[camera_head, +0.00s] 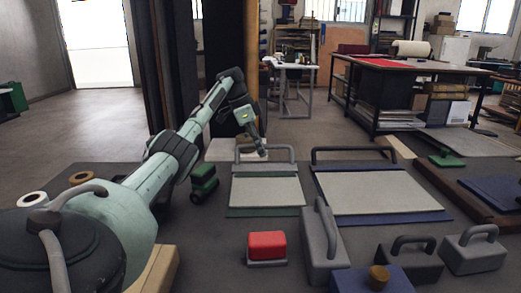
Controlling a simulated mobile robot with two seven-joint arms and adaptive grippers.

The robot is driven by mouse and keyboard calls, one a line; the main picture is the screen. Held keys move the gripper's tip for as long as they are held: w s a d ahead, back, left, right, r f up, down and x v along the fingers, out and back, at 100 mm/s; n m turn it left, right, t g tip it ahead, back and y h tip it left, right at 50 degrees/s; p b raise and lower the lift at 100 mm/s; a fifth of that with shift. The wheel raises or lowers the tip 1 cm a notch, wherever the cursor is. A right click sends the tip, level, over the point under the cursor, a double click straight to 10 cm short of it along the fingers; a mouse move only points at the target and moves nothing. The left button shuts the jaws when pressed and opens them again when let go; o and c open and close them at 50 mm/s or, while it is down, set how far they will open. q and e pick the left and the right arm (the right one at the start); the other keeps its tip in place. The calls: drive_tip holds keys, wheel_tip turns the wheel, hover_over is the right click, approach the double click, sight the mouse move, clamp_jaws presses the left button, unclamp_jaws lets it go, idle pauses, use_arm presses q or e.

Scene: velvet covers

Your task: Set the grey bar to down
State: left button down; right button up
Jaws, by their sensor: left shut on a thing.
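The grey bar (284,147) is a U-shaped bar at the far edge of a pale board on a green base (264,211). It stands raised behind the board, not lying over it. My left arm reaches in from the left, and my left gripper (262,152) points down at the middle of the bar. It is shut on the bar, though the fingertips are small and hard to make out. My right gripper is not in view.
A blue-based board (437,217) with a black bar (314,155) lies just right. A green roller-like thing (204,184) sits left of the grey bar's board. In front stand a red block (266,245), a tall grey handled block (320,250) and several other blocks.

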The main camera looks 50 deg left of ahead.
use_arm(q)
drive_tip(key=c, duration=1.8)
unclamp_jaws()
drive_tip(key=shift+w+r, duration=0.4)
drive_tip(key=shift+r, duration=0.15)
drive_tip(key=shift+d+f, duration=0.15)
drive_tip(key=shift+f, duration=0.1)
drive_tip(key=v, duration=1.1)
drive_tip(key=shift+s, duration=0.2)
drive_tip(key=shift+s+r, duration=0.1)
drive_tip(key=shift+r, duration=0.4)
drive_tip(key=shift+c, duration=0.5)
